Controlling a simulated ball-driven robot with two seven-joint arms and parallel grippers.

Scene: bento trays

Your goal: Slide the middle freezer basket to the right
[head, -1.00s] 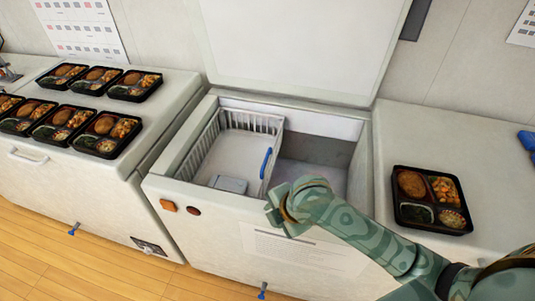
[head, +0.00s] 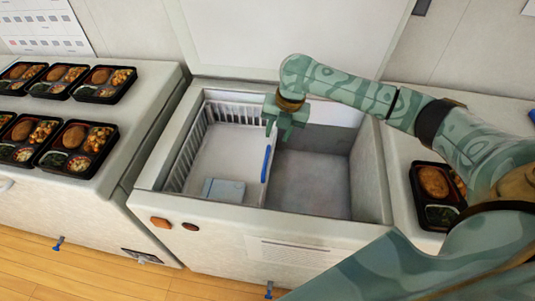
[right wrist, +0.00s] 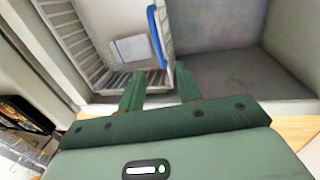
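The white wire freezer basket (head: 182,165) sits at the left side inside the open chest freezer (head: 205,212). Its blue handle (head: 266,165) is on its right wall; the handle also shows in the right wrist view (right wrist: 157,37). My right gripper (head: 278,133) points down over the far right corner of the basket, beyond the handle. In the right wrist view its two green fingers (right wrist: 159,80) are apart, with the basket's corner showing between or below them; contact cannot be told. My left gripper is not in view.
A pale grey box (head: 223,190) lies in the basket. The freezer floor (head: 312,185) right of the basket is empty. The raised lid (head: 235,40) stands behind. A bento tray (head: 438,195) is on the right counter; several more sit on the left freezer.

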